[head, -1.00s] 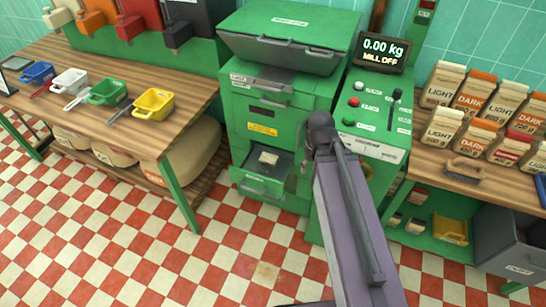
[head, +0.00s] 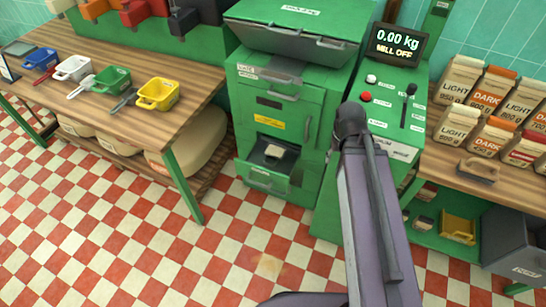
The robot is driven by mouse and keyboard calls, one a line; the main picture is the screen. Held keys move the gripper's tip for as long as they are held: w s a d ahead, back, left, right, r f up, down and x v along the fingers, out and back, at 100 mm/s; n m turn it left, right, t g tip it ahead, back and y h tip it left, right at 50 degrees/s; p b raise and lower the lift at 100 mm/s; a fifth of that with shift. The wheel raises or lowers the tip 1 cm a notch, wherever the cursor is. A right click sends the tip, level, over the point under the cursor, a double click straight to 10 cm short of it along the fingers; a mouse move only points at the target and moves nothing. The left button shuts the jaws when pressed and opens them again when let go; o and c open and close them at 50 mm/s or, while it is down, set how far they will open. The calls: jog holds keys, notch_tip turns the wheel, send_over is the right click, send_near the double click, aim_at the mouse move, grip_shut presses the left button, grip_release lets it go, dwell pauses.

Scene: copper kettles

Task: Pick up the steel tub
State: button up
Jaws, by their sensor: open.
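A pale, silvery-white tub (head: 74,68), which looks like the steel tub, stands on the wooden table (head: 60,112) at the left in the head view. It is in a row between a blue tub (head: 40,59) and a green tub (head: 112,79), with a yellow tub (head: 158,94) further right. My arm rises from the bottom right of centre, well to the right of the table. My gripper is not in the picture, so its place relative to the tub cannot be seen.
A green machine (head: 282,90) stands at the centre, beside a control panel reading MILL OFF (head: 400,45). Bags (head: 487,90) stand on a wooden counter at the right. A grey bin (head: 515,240) is below it. The checkered floor in front of the left table is clear.

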jog(key=w+a+f+n+t+y+b, duration=0.2)
jog(key=w+a+f+n+b, duration=0.55)
jog(key=w+f+b, duration=0.45)
jog(key=n+t+y+b, duration=0.15)
jog(key=n+b, duration=0.55)
jog(key=b, duration=0.8)
send_near(269, 164)
jog(key=shift+d+v, duration=0.2)
jog(key=shift+v, duration=1.5)
jog(key=shift+w, duration=0.1)
jog(key=shift+f, duration=0.1)
jog(key=b+x, duration=0.7)
jog(key=x, duration=0.1)
jog(key=shift+f, duration=0.1)
jog(key=shift+a+f, duration=0.1)
jog(key=shift+f, duration=0.05)
